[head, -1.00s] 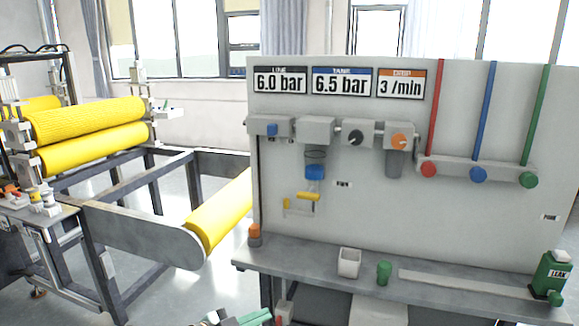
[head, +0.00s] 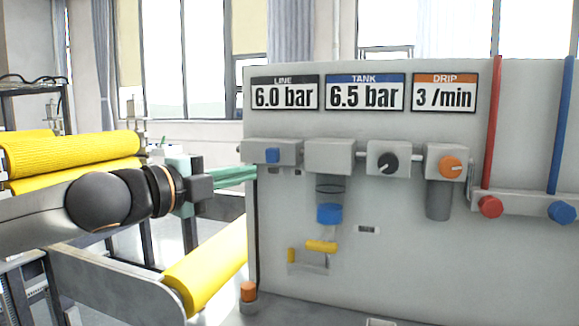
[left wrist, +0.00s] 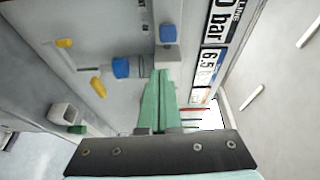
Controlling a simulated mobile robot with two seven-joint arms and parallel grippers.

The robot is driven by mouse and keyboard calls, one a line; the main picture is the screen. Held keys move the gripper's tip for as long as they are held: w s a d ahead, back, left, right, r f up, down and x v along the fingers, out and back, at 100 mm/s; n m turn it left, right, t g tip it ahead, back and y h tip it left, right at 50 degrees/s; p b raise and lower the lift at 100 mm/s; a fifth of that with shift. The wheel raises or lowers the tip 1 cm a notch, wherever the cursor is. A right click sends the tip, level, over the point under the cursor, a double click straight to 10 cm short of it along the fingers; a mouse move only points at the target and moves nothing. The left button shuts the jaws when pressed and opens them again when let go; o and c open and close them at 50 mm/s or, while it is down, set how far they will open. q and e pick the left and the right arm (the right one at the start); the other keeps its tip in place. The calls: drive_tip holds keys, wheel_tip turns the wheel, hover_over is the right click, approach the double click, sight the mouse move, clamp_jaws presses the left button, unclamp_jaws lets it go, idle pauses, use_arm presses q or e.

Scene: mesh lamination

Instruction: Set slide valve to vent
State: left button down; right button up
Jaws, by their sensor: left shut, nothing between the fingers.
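The slide valve (head: 290,150) is a grey box with a blue square slider (head: 272,155) at the left end of the row on the upright panel. In the left wrist view the blue slider (left wrist: 167,33) stands out from its grey block (left wrist: 167,55), just beyond my fingertips. My left gripper (head: 254,175) has green fingers pressed together, shut and empty. It points right at the panel's left edge, just below and left of the slide valve. In the left wrist view the shut fingers (left wrist: 163,74) point at the grey block; I cannot tell whether they touch it. My right gripper is not in view.
Right of the valve are a filter with a blue cup (head: 329,213), a black knob (head: 383,162) and an orange knob (head: 450,167). A yellow-handled lever (head: 321,246) sits below.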

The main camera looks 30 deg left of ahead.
use_arm(q)
drive_tip(key=shift+s+a+r+y, duration=0.15)
drive_tip(key=shift+a+r+y, duration=0.2)
drive_tip(key=shift+r, duration=0.4)
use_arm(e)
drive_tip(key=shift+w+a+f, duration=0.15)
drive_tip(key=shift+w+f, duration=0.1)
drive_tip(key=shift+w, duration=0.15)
